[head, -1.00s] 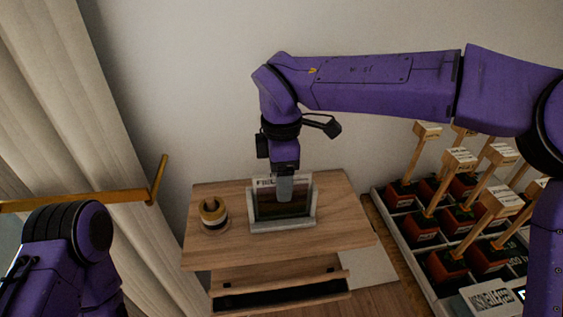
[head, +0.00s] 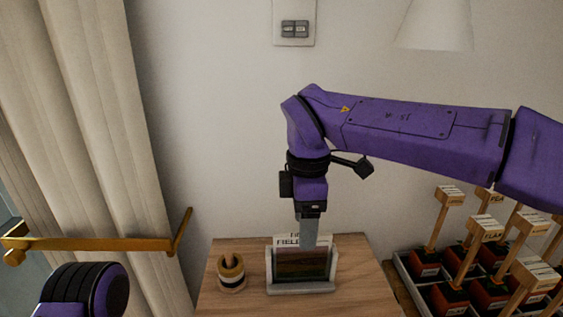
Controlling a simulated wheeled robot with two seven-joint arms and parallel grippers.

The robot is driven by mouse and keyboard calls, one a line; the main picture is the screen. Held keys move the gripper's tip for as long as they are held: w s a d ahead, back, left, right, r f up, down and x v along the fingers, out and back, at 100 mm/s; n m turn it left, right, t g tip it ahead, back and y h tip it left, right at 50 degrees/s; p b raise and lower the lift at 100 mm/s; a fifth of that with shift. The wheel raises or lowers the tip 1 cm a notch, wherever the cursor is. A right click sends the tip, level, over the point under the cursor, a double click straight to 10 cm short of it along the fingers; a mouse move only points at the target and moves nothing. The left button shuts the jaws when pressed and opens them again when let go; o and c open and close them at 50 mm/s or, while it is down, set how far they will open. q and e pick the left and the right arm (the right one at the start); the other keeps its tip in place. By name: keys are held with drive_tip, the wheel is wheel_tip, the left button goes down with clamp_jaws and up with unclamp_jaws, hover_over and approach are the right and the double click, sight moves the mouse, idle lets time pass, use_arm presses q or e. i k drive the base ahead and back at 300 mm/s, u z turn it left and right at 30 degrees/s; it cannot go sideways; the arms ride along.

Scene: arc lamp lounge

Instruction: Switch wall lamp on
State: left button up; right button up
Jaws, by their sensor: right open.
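A wall switch plate (head: 294,22) with two small grey rockers is on the wall at the top middle of the head view. A pale lamp shade (head: 436,24) shows at the top right, cut by the picture's edge; I cannot tell whether it is lit. My right gripper (head: 310,236) points down, well below the switch, in front of the framed card on the wooden stand. It is open, and its fingers overlap in this view. Of my left arm only a purple and black part shows at the lower left; its gripper is not in view.
A wooden stand (head: 225,307) holds a card in a grey holder (head: 300,288) and a round wooden pot (head: 231,272). A curtain (head: 95,140) and brass rail (head: 95,243) are at left.

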sight(301, 27)
drive_tip(key=k, duration=0.9)
